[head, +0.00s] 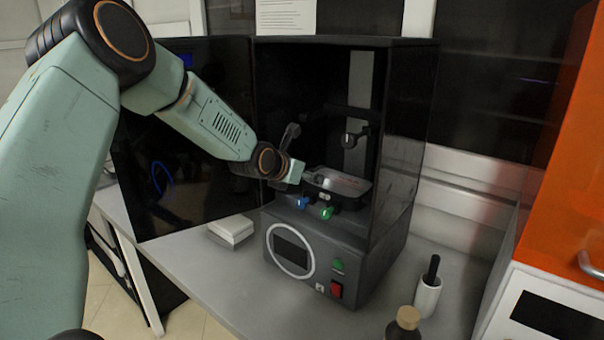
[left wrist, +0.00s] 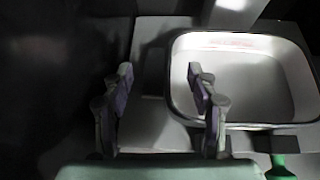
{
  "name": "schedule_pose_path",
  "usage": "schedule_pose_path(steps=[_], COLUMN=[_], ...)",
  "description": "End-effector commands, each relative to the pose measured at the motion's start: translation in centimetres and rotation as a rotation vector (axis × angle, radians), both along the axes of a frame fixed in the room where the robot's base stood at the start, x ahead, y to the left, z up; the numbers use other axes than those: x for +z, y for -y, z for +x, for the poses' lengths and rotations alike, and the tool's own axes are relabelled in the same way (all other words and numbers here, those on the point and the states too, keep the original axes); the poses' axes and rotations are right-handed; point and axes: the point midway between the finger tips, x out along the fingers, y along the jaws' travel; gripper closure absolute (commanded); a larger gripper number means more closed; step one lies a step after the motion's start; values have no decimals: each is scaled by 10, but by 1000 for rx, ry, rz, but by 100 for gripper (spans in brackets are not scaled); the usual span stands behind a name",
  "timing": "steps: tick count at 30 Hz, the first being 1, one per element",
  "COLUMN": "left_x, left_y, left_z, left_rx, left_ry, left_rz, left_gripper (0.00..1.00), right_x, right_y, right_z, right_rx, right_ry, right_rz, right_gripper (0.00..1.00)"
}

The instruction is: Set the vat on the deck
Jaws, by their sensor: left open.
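The vat (head: 345,184) is a shallow, pale tray with a rim, inside the open dark printer, at deck height; its exact contact with the deck (head: 296,214) is unclear. My left gripper (head: 297,171) is at the vat's left side. In the left wrist view, the vat (left wrist: 255,85) fills the right side. My right gripper is not in view.
A blue knob (head: 303,202) and a green knob (head: 327,213) are at the deck's front. The printer's dark door (head: 185,150) stands open at left. A white box (head: 231,230), a white cup (head: 427,296) and a brown-capped bottle (head: 407,319) stand on the bench.

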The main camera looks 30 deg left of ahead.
Motion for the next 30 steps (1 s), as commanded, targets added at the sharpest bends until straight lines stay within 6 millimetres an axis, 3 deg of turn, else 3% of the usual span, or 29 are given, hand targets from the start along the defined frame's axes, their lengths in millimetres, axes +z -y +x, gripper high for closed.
schedule_pose_path(steps=[30], left_x=[42], left_y=[-1], left_z=[-66], left_rx=[5], left_ry=[7], left_rz=[-7], left_gripper=[41], right_x=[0], right_y=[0], right_z=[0], right_rx=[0], right_ry=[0], right_rz=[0], right_gripper=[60])
